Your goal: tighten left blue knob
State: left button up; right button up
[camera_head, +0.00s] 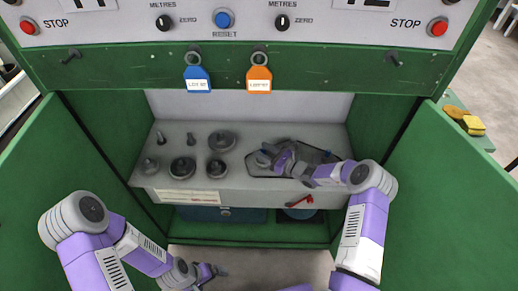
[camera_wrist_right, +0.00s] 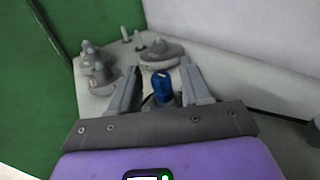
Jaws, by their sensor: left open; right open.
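The blue knob (camera_wrist_right: 162,88) stands upright between the open fingers of my right gripper (camera_wrist_right: 160,84) in the right wrist view, with a visible gap to the fingers. In the head view my right gripper (camera_head: 266,154) is over the left end of a dark tray (camera_head: 258,170) on the shelf and mostly hides this knob. A second small blue knob (camera_head: 326,153) shows at the tray's right side, beyond my right forearm. My left gripper (camera_head: 214,271) is open and empty, low in front of the cabinet.
Several grey round parts (camera_head: 183,167) stand on the shelf (camera_head: 160,137), left of the tray. Green doors (camera_head: 70,160) stand open on both sides. Blue (camera_head: 197,84) and orange (camera_head: 259,86) tags hang above. A blue box (camera_head: 200,214) and a red-handled item (camera_head: 300,202) lie below.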

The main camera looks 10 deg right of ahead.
jog(key=shift+x, duration=1.25)
